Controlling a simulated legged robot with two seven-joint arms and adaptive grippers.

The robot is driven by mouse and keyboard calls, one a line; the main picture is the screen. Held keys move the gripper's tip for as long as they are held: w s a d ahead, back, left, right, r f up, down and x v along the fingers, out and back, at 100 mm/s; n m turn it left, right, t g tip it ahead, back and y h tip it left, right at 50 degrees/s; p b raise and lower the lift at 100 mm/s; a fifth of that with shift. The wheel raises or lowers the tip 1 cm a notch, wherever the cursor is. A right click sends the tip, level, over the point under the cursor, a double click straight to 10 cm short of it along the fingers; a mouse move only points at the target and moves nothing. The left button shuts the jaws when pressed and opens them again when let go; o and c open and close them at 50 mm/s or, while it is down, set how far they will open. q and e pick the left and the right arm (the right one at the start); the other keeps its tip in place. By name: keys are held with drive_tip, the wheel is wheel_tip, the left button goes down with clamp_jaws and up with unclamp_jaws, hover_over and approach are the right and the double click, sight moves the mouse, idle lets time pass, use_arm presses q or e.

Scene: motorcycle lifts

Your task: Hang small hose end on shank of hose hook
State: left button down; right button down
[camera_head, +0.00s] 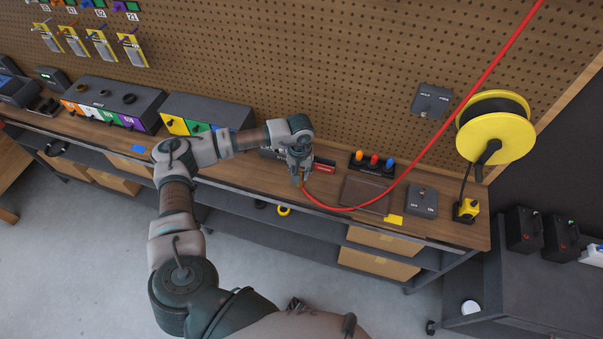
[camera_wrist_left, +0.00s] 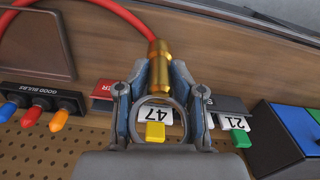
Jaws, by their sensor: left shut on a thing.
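The red hose (camera_head: 420,155) comes down from the top edge of the head view and curves along the bench to my left gripper (camera_head: 301,178). In the left wrist view its brass end (camera_wrist_left: 159,66) sits between the two fingers of my left gripper (camera_wrist_left: 158,82), which is shut on it. The hose leaves the brass end toward the upper left there. I cannot make out the hose hook or its shank for certain. A grey plate (camera_head: 432,99) with a small dark part is on the pegboard at the right. My right gripper is not in view.
A yellow reel (camera_head: 488,137) is at the pegboard's right end. Red, orange and blue bulbs (camera_head: 374,161) stand at the bench's back. A brown flat panel (camera_head: 364,195), a grey box (camera_head: 422,201) and a yellow block (camera_head: 467,210) are on the bench (camera_head: 455,232).

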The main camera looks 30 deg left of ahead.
sight(302, 176)
use_arm(q)
drive_tip(key=shift+w, duration=0.75)
wheel_tip(302, 176, down, 3)
drive_tip(key=shift+r+p, duration=0.2)
drive_tip(key=shift+p, duration=0.3)
drive_tip(key=shift+w+a+f, duration=0.1)
drive_tip(key=shift+f, duration=0.15)
drive_tip(key=shift+f, duration=0.1)
drive_tip(key=shift+a+f, duration=0.1)
drive_tip(key=shift+f, duration=0.05)
drive_tip(key=c, duration=0.7)
unclamp_jaws()
